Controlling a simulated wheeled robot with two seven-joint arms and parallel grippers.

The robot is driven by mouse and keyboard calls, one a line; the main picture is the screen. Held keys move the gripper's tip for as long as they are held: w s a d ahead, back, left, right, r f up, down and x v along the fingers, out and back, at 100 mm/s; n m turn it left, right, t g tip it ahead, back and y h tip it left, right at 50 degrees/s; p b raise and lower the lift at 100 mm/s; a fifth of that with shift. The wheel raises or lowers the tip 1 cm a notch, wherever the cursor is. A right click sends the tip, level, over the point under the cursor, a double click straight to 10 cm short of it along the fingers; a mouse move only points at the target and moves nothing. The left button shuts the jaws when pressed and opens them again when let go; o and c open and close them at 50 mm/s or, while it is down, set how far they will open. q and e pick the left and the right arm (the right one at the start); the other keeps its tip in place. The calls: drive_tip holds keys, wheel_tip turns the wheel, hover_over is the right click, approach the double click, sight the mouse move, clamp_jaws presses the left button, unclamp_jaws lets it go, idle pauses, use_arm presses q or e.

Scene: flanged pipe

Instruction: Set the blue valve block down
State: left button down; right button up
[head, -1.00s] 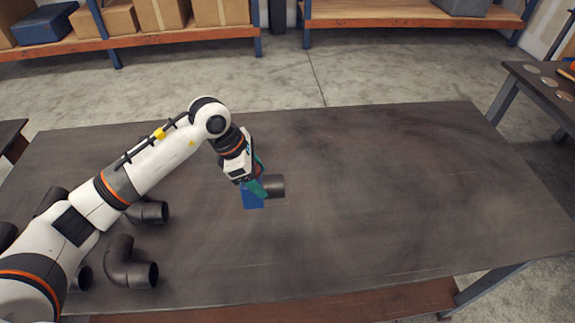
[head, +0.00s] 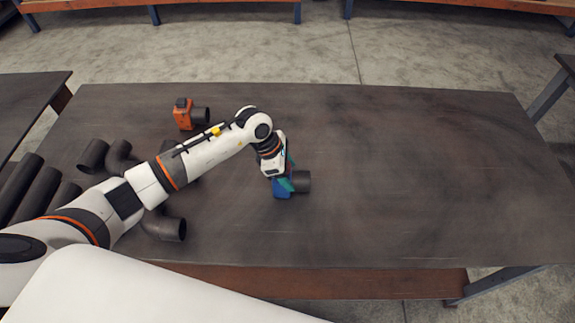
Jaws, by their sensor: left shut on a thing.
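The blue valve block (head: 282,192) is in my left gripper (head: 285,180), over the middle of the dark table (head: 400,170). A short dark pipe stub (head: 304,181) sticks out to its right. The green fingers of the gripper are shut on the block and point down. I cannot tell whether the block touches the table top. My right gripper is not in view.
An orange block with a dark pipe stub (head: 183,114) stands at the back left of the table. Several dark pipes and elbows (head: 165,228) lie on the left part, around and under my left arm. The table's right half is clear.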

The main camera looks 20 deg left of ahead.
use_arm(q)
drive_tip(key=shift+r, duration=0.1)
drive_tip(key=c, duration=0.7)
unclamp_jaws()
drive_tip(key=shift+f, duration=0.2)
drive_tip(key=o, duration=0.4)
drive_tip(key=shift+s, duration=0.1)
drive_tip(key=shift+r, duration=0.1)
drive_tip(key=shift+a+r, duration=0.1)
drive_tip(key=shift+r, duration=0.05)
drive_tip(key=shift+b+v, duration=1.55)
drive_tip(key=shift+v, duration=4.35)
